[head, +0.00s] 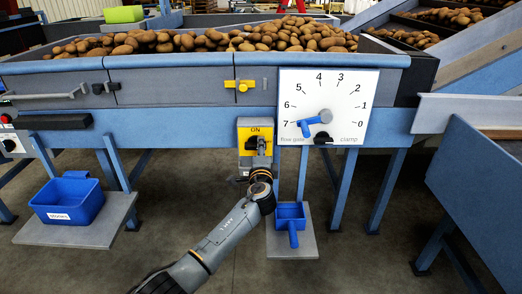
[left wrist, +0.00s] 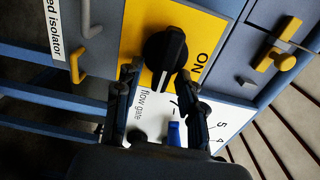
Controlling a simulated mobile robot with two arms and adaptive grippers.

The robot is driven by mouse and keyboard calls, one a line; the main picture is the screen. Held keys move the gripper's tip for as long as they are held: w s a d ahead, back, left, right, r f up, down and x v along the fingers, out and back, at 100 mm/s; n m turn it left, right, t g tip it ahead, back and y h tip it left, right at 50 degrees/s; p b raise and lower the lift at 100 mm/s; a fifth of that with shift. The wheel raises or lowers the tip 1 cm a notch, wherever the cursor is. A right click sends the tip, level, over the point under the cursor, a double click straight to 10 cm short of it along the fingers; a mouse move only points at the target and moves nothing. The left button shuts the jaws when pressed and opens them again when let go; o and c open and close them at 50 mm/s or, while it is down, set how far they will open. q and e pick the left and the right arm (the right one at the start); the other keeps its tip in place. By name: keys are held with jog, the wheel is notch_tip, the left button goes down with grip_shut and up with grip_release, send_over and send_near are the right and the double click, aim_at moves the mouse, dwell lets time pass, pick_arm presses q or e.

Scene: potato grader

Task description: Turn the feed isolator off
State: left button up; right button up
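The feed isolator is a yellow plate (head: 243,131) marked ON above a black rotary knob (head: 251,143), below the hopper's blue front beam. In the left wrist view the black knob (left wrist: 166,57) stands on the yellow plate (left wrist: 203,32), with ON to its right; part of a label reads "ed isolator". Which way the knob points is hard to tell. My left gripper (left wrist: 158,82) is open, its two black fingers apart on either side of the knob's near end; I cannot tell whether they touch it. In the head view it (head: 259,160) hides part of the isolator. My right gripper is out of view.
Right of the isolator is a white flow gate dial (head: 345,100) with a blue lever (head: 312,124). A yellow latch (head: 243,85) sits above. Below are a blue scoop (head: 290,215) and a blue bin (head: 66,200).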

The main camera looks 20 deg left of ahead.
pick_arm(q)
jog(key=v, duration=1.2)
dwell(0.3)
